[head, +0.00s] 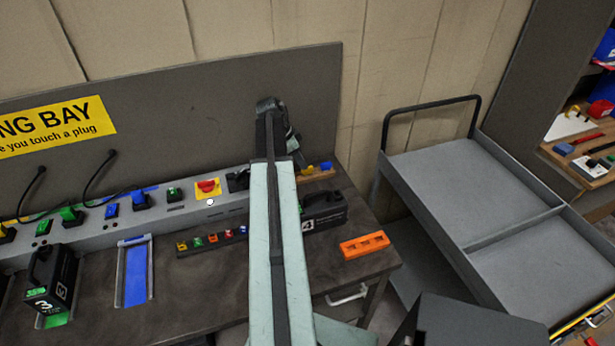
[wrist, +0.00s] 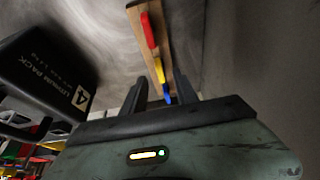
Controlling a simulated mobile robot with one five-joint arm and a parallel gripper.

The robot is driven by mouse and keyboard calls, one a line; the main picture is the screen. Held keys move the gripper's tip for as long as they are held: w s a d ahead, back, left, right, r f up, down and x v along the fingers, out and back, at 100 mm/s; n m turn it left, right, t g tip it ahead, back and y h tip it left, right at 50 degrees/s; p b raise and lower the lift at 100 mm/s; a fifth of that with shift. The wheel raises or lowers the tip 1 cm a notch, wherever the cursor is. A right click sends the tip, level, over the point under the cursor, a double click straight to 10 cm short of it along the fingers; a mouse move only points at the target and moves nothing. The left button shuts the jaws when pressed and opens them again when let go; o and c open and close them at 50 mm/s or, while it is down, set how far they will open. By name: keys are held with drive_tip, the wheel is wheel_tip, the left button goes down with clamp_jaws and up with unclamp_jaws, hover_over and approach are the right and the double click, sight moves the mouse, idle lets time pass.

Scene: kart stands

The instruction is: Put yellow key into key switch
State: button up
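A yellow key (wrist: 159,72) stands on a wooden holder (wrist: 134,13) between a red key (wrist: 148,32) and a blue key (wrist: 167,98). In the head view the wooden holder (head: 318,175) shows at the back right of the bench, partly behind my arm. My gripper (wrist: 160,79) is open, with one finger on each side of the yellow key in the wrist view. I cannot tell whether the fingers touch it or hover above. A red switch on a yellow plate (head: 207,188) sits on the grey socket strip; I cannot make out which part is the key switch.
A black battery pack marked 4 (wrist: 50,72) stands close left of my gripper. An orange block (head: 364,245) lies at the bench's right. The grey socket strip (head: 225,204) holds several plugs. A grey cart (head: 445,165) stands to the right.

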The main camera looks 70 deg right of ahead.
sight(307, 172)
drive_tip(key=b+x, duration=0.4)
drive_tip(key=x, duration=0.1)
drive_tip(key=shift+s+f+b, duration=0.1)
drive_tip(key=shift+f+b, duration=0.05)
drive_tip(key=shift+b, duration=0.2)
drive_tip(key=shift+d, duration=0.1)
clamp_jaws()
drive_tip(key=shift+r+p, duration=0.3)
